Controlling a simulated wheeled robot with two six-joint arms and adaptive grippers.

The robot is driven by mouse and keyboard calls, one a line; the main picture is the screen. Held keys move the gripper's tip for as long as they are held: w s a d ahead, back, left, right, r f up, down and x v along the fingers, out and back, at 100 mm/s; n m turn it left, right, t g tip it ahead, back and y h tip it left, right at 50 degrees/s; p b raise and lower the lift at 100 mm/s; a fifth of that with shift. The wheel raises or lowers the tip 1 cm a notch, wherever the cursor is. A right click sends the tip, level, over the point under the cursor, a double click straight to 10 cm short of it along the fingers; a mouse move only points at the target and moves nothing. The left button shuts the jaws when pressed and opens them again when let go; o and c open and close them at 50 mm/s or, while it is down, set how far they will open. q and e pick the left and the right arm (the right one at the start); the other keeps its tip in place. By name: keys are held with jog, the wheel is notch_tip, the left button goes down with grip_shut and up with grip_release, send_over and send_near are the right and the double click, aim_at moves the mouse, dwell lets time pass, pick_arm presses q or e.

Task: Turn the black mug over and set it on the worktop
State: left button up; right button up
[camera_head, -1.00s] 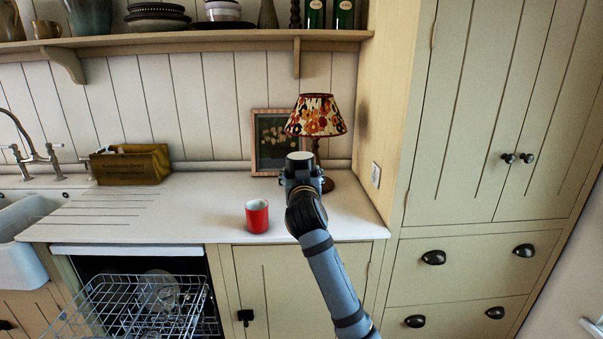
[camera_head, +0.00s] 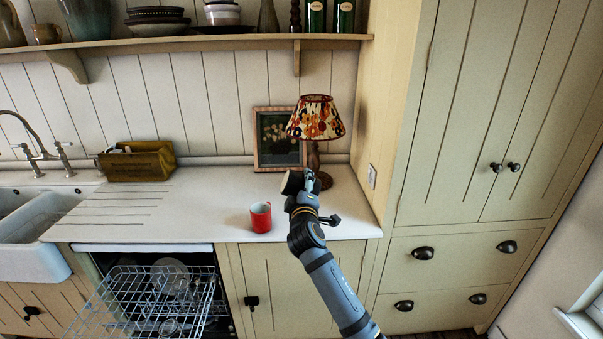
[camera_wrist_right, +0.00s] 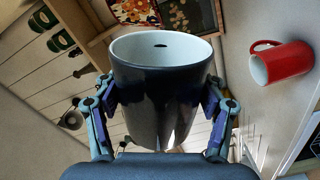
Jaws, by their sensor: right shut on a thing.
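The black mug (camera_head: 292,183) is held in my right gripper (camera_head: 306,187) above the right part of the worktop (camera_head: 200,215). In the wrist view the dark mug (camera_wrist_right: 160,100) sits between the two fingers, which press on it from both sides, and its pale inside shows at the open rim. Compared with the red mug in that view, it lies about on its side. Its handle does not show. Part of it is hidden by the gripper in the head view. My left gripper is in neither view.
A red mug (camera_head: 261,217) stands upright on the worktop, left of my right gripper. A patterned lamp (camera_head: 316,120) and a framed picture (camera_head: 279,140) stand behind. A wooden box (camera_head: 137,163) is near the sink. The worktop left of the red mug is clear. The dishwasher rack (camera_head: 150,300) is out below.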

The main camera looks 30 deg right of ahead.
jog(key=shift+r+n, duration=0.1)
jog(key=shift+n, duration=0.2)
jog(key=n+p, duration=0.2)
jog(key=p, duration=0.1)
jog(key=n+p, duration=0.2)
jog(key=p, duration=0.1)
jog(key=shift+w+r+n, duration=0.1)
jog(key=shift+r+n, duration=0.3)
jog(key=shift+f+n+p, duration=0.15)
jog(key=shift+n+p, duration=0.2)
jog(key=shift+n, duration=0.35)
jog(key=shift+f+n, duration=0.25)
jog(key=shift+n, duration=0.05)
jog(key=shift+f, duration=0.15)
jog(key=n+p, duration=0.2)
jog(key=r+n+p, duration=0.1)
jog(key=n+p, duration=0.2)
jog(key=shift+f+n+p, duration=0.25)
jog(key=shift+n+p, duration=0.1)
jog(key=shift+n, duration=0.45)
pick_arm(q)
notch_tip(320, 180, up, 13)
pick_arm(e)
jog(key=shift+f, duration=0.25)
